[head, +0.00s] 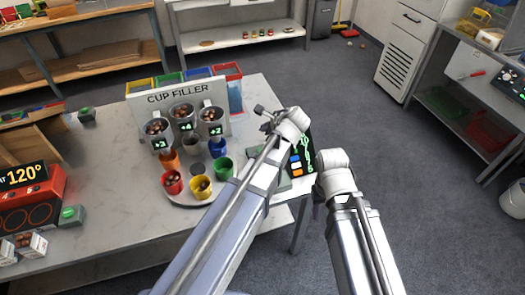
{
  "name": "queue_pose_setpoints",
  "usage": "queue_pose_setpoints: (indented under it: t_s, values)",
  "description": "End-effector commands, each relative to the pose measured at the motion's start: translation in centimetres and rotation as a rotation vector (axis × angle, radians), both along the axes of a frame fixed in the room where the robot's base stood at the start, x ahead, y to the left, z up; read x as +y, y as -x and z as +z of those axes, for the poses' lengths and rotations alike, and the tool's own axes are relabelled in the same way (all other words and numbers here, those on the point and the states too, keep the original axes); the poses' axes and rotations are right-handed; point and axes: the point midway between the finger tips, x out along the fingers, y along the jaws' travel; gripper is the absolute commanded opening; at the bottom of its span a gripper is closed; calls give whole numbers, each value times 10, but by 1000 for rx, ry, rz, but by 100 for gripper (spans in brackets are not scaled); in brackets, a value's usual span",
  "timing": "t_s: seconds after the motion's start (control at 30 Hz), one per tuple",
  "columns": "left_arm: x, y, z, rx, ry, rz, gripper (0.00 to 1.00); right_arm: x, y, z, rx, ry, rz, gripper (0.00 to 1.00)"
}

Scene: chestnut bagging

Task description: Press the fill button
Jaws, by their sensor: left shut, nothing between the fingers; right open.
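The cup filler (183,97) stands on the table, with several metal cups of brown chestnuts marked +3, +4 and +2. A grey box with a green button (70,213) sits beside the red oven; a similar box with a green button (86,114) sits at the table's back left. I cannot read which is the fill button. My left gripper (265,118) is shut and empty, right of the cup filler and apart from both boxes. My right gripper (331,160) is open, past the table's right edge; its fingers are mostly hidden by the wrist.
A round tray (181,200) carries coloured cups, some with chestnuts. The red oven (30,200) reading 120° stands at the left. A dark screen (303,152) is partly behind my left arm. The table (115,170) is bare between the oven and the tray.

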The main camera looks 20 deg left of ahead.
Motion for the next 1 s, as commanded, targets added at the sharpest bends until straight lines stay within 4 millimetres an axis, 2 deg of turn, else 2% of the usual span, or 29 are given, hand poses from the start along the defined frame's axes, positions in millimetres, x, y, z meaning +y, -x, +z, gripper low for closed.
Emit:
queue_pose_setpoints:
  t_s: [0.27,0.7,1.0]
  values:
    - [0,0,-23,-1,1,1,0,0,0,-23,0,0,0,50]
    - [0,0,-80,-1,1,1,0,0,0,-80,0,0,0,50]
    - [0,0,-87,-1,1,1,0,0,0,-87,0,0,1,50]
